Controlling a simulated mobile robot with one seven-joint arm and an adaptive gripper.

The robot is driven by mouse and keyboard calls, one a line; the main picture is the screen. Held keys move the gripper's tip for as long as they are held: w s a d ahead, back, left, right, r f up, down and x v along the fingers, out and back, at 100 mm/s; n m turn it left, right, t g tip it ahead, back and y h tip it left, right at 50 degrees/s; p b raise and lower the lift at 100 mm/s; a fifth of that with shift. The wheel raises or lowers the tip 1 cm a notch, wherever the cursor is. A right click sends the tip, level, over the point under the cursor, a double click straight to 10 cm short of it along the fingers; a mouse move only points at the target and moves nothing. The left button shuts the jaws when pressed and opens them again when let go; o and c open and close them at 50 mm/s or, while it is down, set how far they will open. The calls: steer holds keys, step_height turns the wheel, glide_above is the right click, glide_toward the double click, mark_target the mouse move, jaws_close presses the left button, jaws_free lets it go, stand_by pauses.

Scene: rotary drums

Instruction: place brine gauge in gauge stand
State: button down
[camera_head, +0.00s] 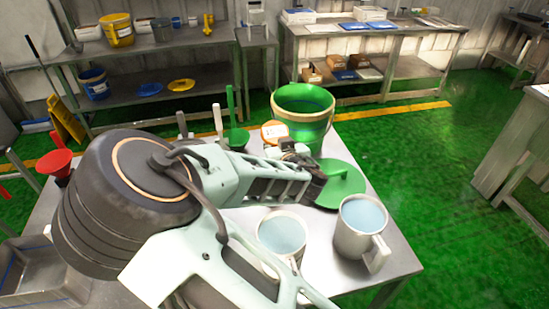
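My gripper (316,182) is over the middle of the near metal table, left of a green round lid (346,187). It points right and its dark fingers are seen from the side, so I cannot tell whether they are open or holding anything. I cannot pick out the brine gauge or the gauge stand with certainty. My arm covers much of the table's left part. Two metal mugs, a left one (283,232) and a right one (362,217), hold pale blue liquid and stand on the table's near side.
A green bucket (305,110) stands behind my gripper, with an orange-lidded container (274,132) and a green upright tool (236,136) beside it. A red funnel (57,162) is at the left. Benches with stored items line the back wall. Green floor is open at right.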

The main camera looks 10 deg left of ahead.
steer(key=shift+f, duration=2.25)
steer(key=shift+f, duration=0.15)
steer(key=c, duration=1.8)
jaws_free()
steer(key=p+v, duration=0.5)
steer(key=v, duration=0.5)
steer(key=shift+s+a, duration=0.25)
steer(key=shift+s, duration=0.3)
